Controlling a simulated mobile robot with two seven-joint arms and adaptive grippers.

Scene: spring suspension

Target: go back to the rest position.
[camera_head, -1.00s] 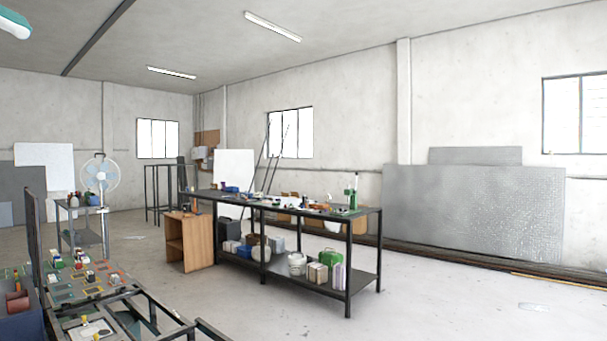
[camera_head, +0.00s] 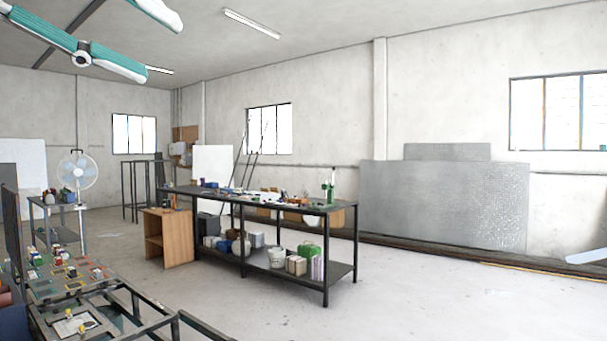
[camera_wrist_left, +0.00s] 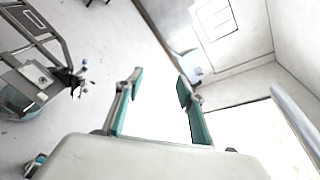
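My left gripper (camera_head: 160,48) is high at the upper left of the head view, its teal and white fingers spread against the wall and ceiling. In the left wrist view the left gripper (camera_wrist_left: 158,82) shows two teal fingers standing apart with nothing between them. It is clear of the tables. At the right edge of the head view a smooth pale blue-white tip reaches in, cut off by the frame. It could be part of my right gripper, but too little shows to tell its state.
A dark workbench (camera_head: 341,208) with tools and containers stands mid-room. A wooden cabinet (camera_head: 153,253) and a fan (camera_head: 77,170) are to its left. A dark frame (camera_head: 135,323) with small parts is near at lower left. Open floor (camera_head: 440,300) lies at right.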

